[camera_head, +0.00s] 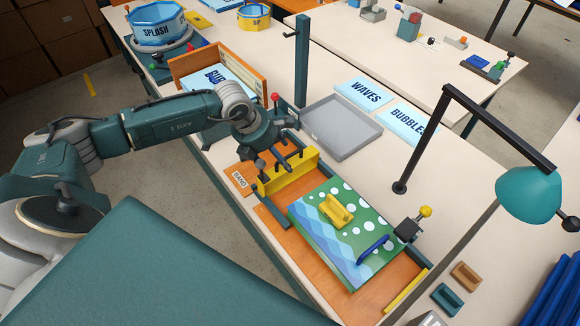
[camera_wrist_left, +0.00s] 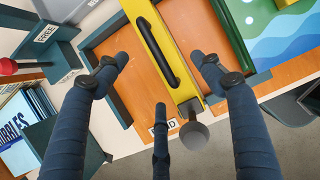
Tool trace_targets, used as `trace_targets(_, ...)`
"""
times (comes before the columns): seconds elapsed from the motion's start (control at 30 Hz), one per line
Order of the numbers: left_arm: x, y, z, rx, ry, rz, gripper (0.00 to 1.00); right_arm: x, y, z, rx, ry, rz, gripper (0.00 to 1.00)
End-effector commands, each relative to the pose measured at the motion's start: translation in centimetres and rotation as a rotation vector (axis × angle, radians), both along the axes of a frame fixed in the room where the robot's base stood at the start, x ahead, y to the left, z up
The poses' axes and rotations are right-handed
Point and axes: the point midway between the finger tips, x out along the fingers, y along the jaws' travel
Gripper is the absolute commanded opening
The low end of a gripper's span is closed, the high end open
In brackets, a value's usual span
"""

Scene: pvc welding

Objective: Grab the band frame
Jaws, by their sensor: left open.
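The band frame, a yellow bar (camera_head: 290,178) with a black handle, stands on the orange board beside a small BAND label (camera_head: 240,180). In the left wrist view the yellow bar (camera_wrist_left: 178,56) and its black handle run between my fingers. My left gripper (camera_head: 281,160) is open just above the bar. In the left wrist view, the left gripper (camera_wrist_left: 166,62) has two fingers on opposite sides of the handle and a third finger below it. I see no clear contact. My right gripper is not in view.
A green and blue patterned panel (camera_head: 335,242) with yellow and blue handles lies right of the bar. A grey tray (camera_head: 342,127), a dark post (camera_head: 302,60) and a lamp (camera_head: 528,195) stand around. An orange-walled box (camera_head: 250,72) is behind my arm.

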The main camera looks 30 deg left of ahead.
Motion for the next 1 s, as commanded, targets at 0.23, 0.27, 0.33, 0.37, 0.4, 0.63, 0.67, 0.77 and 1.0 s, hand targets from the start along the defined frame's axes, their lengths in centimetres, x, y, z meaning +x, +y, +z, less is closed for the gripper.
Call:
trace_targets(0.23, 0.7, -0.6, -1.7, -0.001, 0.002, -0.001, 0.68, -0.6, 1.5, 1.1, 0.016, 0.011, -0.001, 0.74)
trace_targets(0.27, 0.9, -0.7, -2.1, -0.001, 0.003, -0.002, 0.68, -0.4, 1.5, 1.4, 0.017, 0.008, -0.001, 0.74)
trace_targets(0.33, 1.3, -0.9, -3.1, -0.002, 0.002, 0.000, 0.68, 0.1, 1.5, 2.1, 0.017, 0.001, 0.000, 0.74)
trace_targets(0.37, 1.4, -1.0, -3.6, 0.000, 0.002, 0.001, 0.68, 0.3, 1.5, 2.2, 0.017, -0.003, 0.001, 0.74)
trace_targets(0.4, 1.7, -1.1, -4.2, -0.002, 0.001, 0.000, 0.68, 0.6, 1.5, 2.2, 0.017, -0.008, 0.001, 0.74)
trace_targets(0.63, 2.2, -1.2, -5.6, 0.000, -0.001, 0.000, 0.68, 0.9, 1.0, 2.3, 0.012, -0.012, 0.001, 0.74)
trace_targets(0.67, 2.2, -1.2, -5.6, 0.001, -0.001, -0.001, 0.68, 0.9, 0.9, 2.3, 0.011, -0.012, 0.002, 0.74)
trace_targets(0.77, 2.1, -1.1, -5.6, 0.000, -0.001, -0.001, 0.68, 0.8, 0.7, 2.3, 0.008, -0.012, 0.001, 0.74)
trace_targets(1.0, 2.1, -1.2, -5.6, 0.000, -0.001, 0.000, 0.22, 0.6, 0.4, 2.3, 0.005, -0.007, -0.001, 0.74)
